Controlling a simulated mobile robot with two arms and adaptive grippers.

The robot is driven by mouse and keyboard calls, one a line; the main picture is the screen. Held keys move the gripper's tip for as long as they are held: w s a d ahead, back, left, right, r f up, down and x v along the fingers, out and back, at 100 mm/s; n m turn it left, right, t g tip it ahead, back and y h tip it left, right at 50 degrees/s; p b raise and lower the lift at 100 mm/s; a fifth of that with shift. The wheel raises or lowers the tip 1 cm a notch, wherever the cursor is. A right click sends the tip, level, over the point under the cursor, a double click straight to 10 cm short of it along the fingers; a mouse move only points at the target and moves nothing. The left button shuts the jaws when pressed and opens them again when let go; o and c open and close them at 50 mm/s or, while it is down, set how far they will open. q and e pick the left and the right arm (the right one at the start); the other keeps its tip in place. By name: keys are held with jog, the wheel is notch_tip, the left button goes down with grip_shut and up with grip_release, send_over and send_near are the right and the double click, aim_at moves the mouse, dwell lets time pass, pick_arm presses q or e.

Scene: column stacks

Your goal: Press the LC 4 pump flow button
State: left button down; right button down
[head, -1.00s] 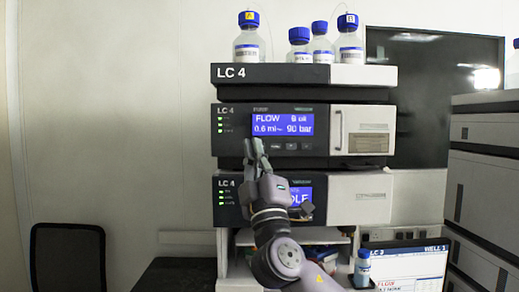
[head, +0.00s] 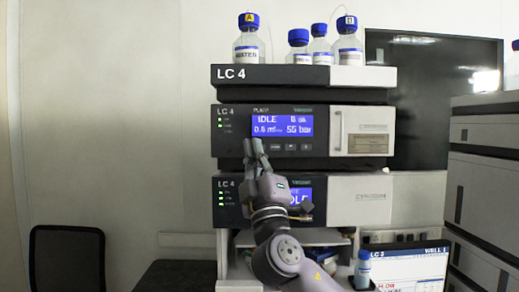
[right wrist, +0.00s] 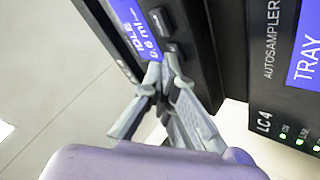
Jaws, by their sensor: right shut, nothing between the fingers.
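The LC 4 pump (head: 235,148) is the dark-fronted module below the top tray, with a blue display (head: 282,124) that reads IDLE, 0.6 ml and about 50 bar. A row of small dark buttons (head: 291,147) runs under the display. My right gripper (head: 256,146) is shut and empty, its fingertips at the left end of that row. They hide what lies behind them, so I cannot read the flow button there. In the right wrist view the fingertips (right wrist: 164,65) are at the pump front beside the display (right wrist: 134,24); contact is unclear. My left gripper is out of view.
The LC 4 autosampler (head: 345,200) sits directly below the pump, partly behind my right arm. Several blue-capped bottles (head: 248,45) stand on the top tray (head: 285,75). A monitor (head: 408,268) and a small bottle (head: 362,270) are at the lower right. A grey wall is left.

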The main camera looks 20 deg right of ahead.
jog(key=shift+s, duration=0.15)
jog(key=shift+s+a, duration=0.2)
jog(key=shift+s, duration=0.45)
jog(key=s, duration=0.2)
jog(key=s+a, duration=0.1)
jog(key=s, duration=0.1)
jog(key=shift+s+a, duration=0.2)
jog(key=shift+s, duration=0.2)
jog(key=shift+f, duration=0.15)
dwell(0.4)
